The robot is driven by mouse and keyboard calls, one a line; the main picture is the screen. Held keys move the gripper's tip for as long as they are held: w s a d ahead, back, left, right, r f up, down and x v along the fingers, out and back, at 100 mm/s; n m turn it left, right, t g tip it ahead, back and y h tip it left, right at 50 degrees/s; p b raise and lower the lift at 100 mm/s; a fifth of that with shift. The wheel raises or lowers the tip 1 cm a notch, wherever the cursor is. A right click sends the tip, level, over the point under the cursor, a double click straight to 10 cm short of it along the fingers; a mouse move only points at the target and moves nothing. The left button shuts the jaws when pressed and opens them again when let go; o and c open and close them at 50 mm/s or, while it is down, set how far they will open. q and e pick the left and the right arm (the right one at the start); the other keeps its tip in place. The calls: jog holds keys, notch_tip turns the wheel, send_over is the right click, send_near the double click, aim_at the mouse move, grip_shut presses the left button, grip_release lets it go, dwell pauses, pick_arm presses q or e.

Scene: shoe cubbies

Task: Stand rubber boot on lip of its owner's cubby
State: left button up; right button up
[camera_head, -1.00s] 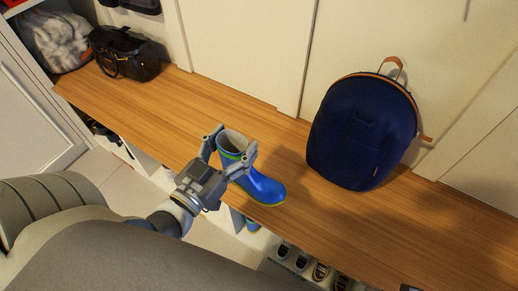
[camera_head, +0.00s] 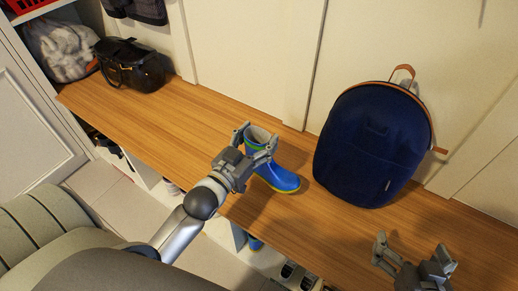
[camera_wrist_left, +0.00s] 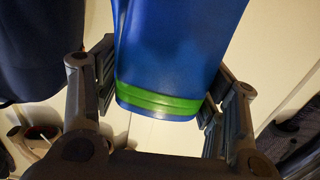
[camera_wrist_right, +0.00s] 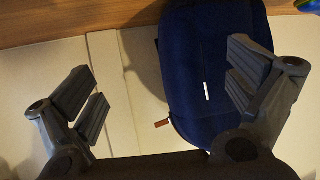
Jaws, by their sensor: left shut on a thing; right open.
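A blue rubber boot (camera_head: 280,178) with a green band at its top is upright over the wooden bench top, toe to the right. My left gripper (camera_head: 256,139) is shut on the boot's shaft near its opening. In the left wrist view the boot (camera_wrist_left: 175,45) sits between both fingers, its green band toward the palm. I cannot tell whether its sole touches the bench. My right gripper (camera_head: 411,247) is open and empty at the lower right, in front of the backpack. Another blue boot (camera_head: 255,243) shows partly in the cubbies below the bench edge.
A navy backpack (camera_head: 372,143) stands on the bench (camera_head: 190,115) right of the held boot. A black handbag (camera_head: 130,66) and a grey furry bag (camera_head: 58,48) are at the far left. Shoes (camera_head: 297,275) sit in cubbies below. The bench between handbag and boot is clear.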

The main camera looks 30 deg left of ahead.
aim_at(273, 161)
pick_arm(q)
jog(key=shift+w+f, duration=0.4)
notch_tip(273, 161, down, 3)
jog(key=shift+f+b, duration=0.1)
jog(key=shift+b, duration=0.9)
pick_arm(e)
jog(key=w+a+r+t+y, duration=0.1)
jog(key=r+t, duration=0.2)
jog(key=r, duration=0.2)
jog(key=w+a+r+t+y, duration=0.1)
jog(key=w+r+t, duration=0.1)
jog(key=r+t, duration=0.1)
jog(key=shift+w+a+r, duration=0.15)
jog(key=shift+w+r, duration=0.1)
jog(key=shift+r, duration=0.65)
pick_arm(q)
jog(key=shift+f, duration=0.1)
jog(key=o, duration=1.7)
pick_arm(e)
jog(key=shift+r, duration=0.1)
